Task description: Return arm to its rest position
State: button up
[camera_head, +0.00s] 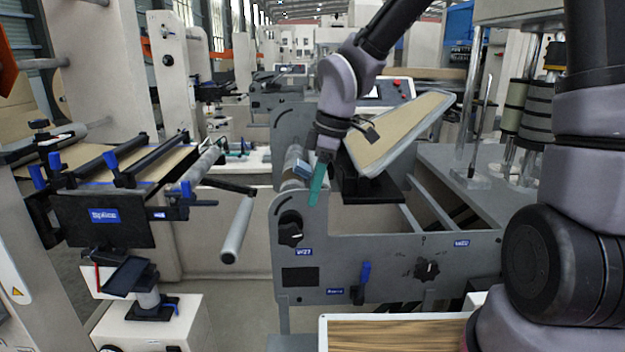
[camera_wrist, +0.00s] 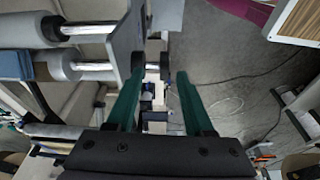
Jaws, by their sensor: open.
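My gripper (camera_head: 318,180) hangs at the end of my arm in the middle of the head view, in front of the grey machine frame (camera_head: 380,262). Its green fingers point down, close to the roller and the blue-grey block at the frame's upper left. In the wrist view my gripper (camera_wrist: 158,90) has its two green fingers spread apart. Nothing is between them. From the head view I cannot tell whether the fingers touch the frame.
A black knob (camera_head: 290,232) and a blue-handled lever (camera_head: 364,275) sit on the frame. A tilted brown panel (camera_head: 400,130) stands right of my gripper. A splice table (camera_head: 110,165) is at left. A wood-topped surface (camera_head: 395,335) lies in front. Cables (camera_wrist: 240,85) cross the open floor.

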jog(key=w+d+r+m+t+h, duration=0.1)
jog(key=w+d+r+m+t, duration=0.1)
jog(key=d+r+m, duration=0.6)
jog(key=s+d+r+m+t, duration=0.2)
jog(key=s+d+r+m, duration=0.2)
jog(key=d+m, duration=0.3)
jog(key=s+d+r+m+t, duration=0.3)
jog(key=d+r+m, duration=0.3)
jog(key=d, duration=0.4)
jog(key=shift+s+d+r+m, duration=0.4)
jog(key=shift+s+r, duration=0.25)
